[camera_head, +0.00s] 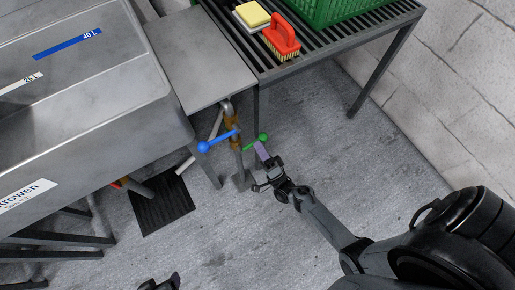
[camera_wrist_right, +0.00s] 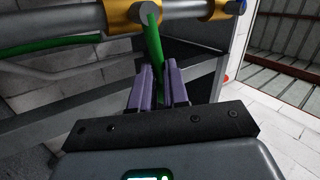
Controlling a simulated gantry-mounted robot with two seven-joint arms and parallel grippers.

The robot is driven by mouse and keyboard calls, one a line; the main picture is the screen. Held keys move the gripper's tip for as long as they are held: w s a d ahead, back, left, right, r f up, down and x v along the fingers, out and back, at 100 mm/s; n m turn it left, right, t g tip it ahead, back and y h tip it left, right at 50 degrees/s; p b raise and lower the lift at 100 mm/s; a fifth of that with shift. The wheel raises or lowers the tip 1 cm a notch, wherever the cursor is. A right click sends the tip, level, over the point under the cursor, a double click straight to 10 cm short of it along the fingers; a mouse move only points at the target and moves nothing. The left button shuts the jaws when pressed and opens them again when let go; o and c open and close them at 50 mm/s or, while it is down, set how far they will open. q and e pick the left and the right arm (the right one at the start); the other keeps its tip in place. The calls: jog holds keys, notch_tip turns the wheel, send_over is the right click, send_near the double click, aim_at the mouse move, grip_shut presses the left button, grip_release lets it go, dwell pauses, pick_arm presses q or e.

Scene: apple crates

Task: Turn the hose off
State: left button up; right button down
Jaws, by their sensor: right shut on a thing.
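A standing pipe with brass fittings (camera_head: 233,128) rises beside the steel sink. It carries a blue lever (camera_head: 218,141) pointing left and a green lever (camera_head: 262,137) pointing right. In the right wrist view the green lever (camera_wrist_right: 155,45) runs down from a brass valve (camera_wrist_right: 128,12) in between the purple fingers. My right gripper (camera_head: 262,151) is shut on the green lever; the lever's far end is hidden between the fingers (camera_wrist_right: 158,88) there. My left gripper (camera_head: 160,283) shows only in part at the bottom edge; its jaws are unclear.
The steel sink (camera_head: 95,130) fills the left. A slatted grey table (camera_head: 325,40) stands at the back, with a red brush (camera_head: 281,35), a yellow sponge (camera_head: 251,14) and a green crate (camera_head: 320,10). A dark floor grate (camera_head: 162,208) lies below. The floor at centre right is clear.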

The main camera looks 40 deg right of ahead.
pick_arm(q)
jog(key=shift+d+f, duration=0.2)
pick_arm(e)
jog(key=m+h, duration=0.3)
jog(key=shift+d+f+m, duration=0.1)
jog(key=shift+f+m, duration=0.2)
jog(key=shift+f, duration=0.05)
pick_arm(q)
jog(key=shift+a, duration=0.15)
pick_arm(e)
jog(key=shift+f+h, duration=0.1)
jog(key=shift+h, duration=0.2)
jog(key=c, duration=1.3)
grip_release()
jog(key=shift+c, duration=0.2)
jog(key=o, duration=0.4)
jog(key=shift+d, duration=0.4)
pick_arm(q)
jog(key=shift+d+r, duration=0.1)
jog(key=shift+d, duration=0.15)
pick_arm(e)
jog(key=shift+o, duration=0.2)
jog(key=v, duration=1.1)
